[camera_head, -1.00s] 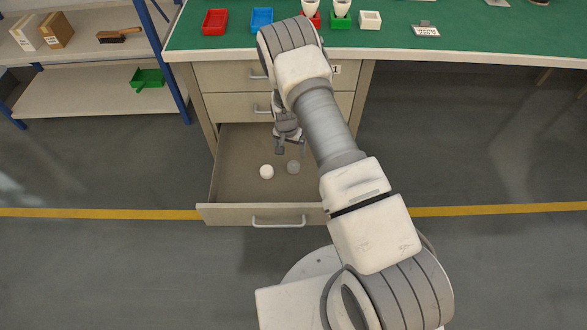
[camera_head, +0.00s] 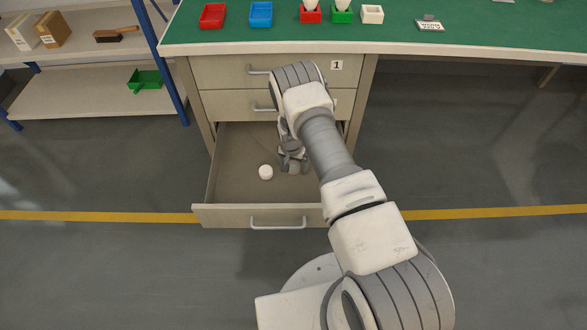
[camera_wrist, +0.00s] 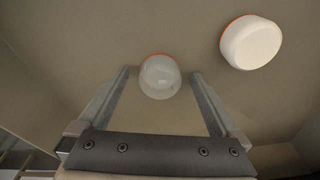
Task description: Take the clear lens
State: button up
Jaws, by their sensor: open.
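The clear lens (camera_wrist: 160,78) is a translucent grey dome with an orange rim, lying in the open drawer (camera_head: 235,190). In the wrist view it sits between the tips of my gripper (camera_wrist: 160,85), which is open, with a gap visible on each side. In the head view my gripper (camera_head: 292,163) is down inside the drawer, and the clear lens (camera_head: 294,170) is partly hidden behind it. A white lens (camera_wrist: 251,43), also with an orange rim, lies to the right in the wrist view. In the head view the white lens (camera_head: 265,172) is left of my gripper.
The drawer's front panel with its handle (camera_head: 278,222) and side walls surround the lenses. Closed drawers (camera_head: 230,104) stand above, under the green bench top (camera_head: 430,35). Red and blue trays (camera_head: 261,14) are on the bench. A shelf (camera_head: 90,95) stands at left.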

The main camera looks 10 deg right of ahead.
aim_at(293, 165)
jog(key=shift+r, duration=0.1)
jog(key=c, duration=1.4)
jog(key=shift+r+p, duration=2.85)
jog(key=shift+r, duration=4.4)
